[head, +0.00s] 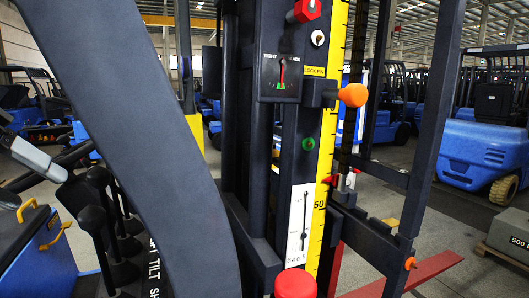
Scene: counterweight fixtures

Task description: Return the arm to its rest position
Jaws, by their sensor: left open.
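My left gripper (38,184) is at the left edge, partly cut off, with pale grey parts and dark tips. It looks open, and I see nothing held in it. It is just left of several black levers (104,210). A wide slate-coloured beam (145,130) slants across the left half, close to the camera, and hides part of the scene. Right of it stands a dark mast (257,140) with a TIGHT/SLACK gauge (281,78), an orange lock-pin knob (353,95) and a yellow scale (322,200). My right gripper is not in view.
A red knob (295,284) is at the mast's foot and a red hexagonal knob (304,11) near its top. Blue forklifts (484,150) stand behind. A grey weight block (508,233) is at the right. Grey floor shows between.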

